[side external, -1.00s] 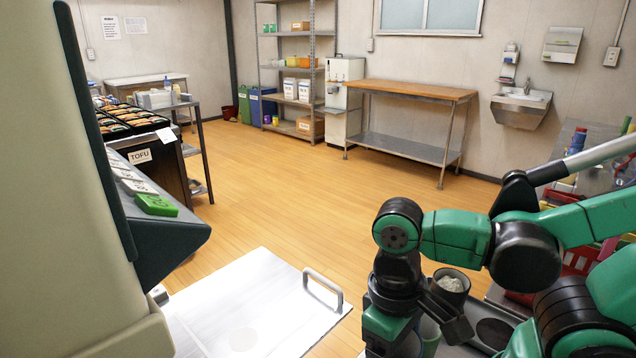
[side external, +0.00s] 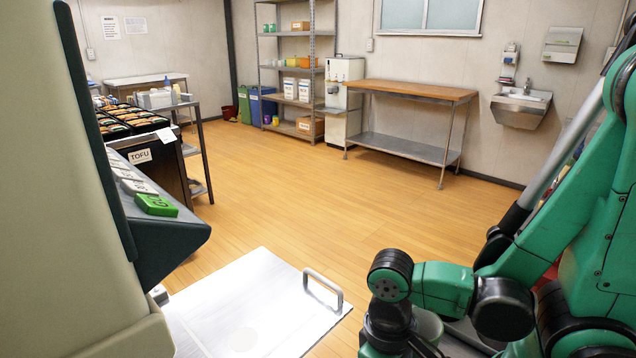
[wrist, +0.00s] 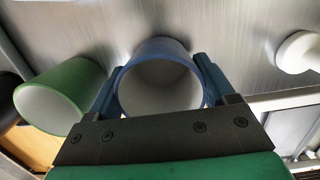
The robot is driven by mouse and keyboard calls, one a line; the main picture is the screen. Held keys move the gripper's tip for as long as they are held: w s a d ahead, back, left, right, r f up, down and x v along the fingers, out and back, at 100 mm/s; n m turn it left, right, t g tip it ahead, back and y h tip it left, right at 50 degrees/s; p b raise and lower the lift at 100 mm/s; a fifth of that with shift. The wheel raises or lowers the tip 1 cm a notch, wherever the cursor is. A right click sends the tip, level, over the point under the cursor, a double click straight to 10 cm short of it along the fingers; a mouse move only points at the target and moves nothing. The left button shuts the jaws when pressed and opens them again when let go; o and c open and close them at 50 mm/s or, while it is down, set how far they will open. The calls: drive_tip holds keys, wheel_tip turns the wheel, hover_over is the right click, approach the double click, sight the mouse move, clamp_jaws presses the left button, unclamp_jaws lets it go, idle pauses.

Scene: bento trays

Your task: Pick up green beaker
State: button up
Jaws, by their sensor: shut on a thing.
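In the wrist view, a blue beaker (wrist: 162,88) with a pale inside sits between the two fingers of my gripper (wrist: 159,68). The fingers touch or nearly touch its sides, and my gripper is shut on it. A green beaker (wrist: 62,90) with a pale inside stands to the left, outside the fingers and close to the left one. In the side view my arm hides the fingertips. A pale beaker-like shape (side external: 428,326) shows partly behind my wrist there; its colour is unclear.
A grey metal surface (wrist: 240,40) lies around the beakers. A white round object (wrist: 297,52) is at the right of the wrist view, and a dark object (wrist: 7,100) at the far left edge. A white board with a handle (side external: 322,288) lies left of my arm.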

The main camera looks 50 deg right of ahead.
drive_tip(key=o, duration=1.1)
drive_tip(key=shift+o, duration=0.2)
drive_tip(key=shift+f, duration=0.1)
drive_tip(key=shift+f, duration=0.1)
drive_tip(key=shift+w+r, duration=0.15)
drive_tip(key=shift+r, duration=1.15)
drive_tip(key=shift+w+r, duration=0.15)
drive_tip(key=shift+r, duration=1.15)
drive_tip(key=w+d+r+t, duration=0.6)
drive_tip(key=w+r+t, duration=0.1)
drive_tip(key=w, duration=0.4)
drive_tip(key=shift+t, duration=0.8)
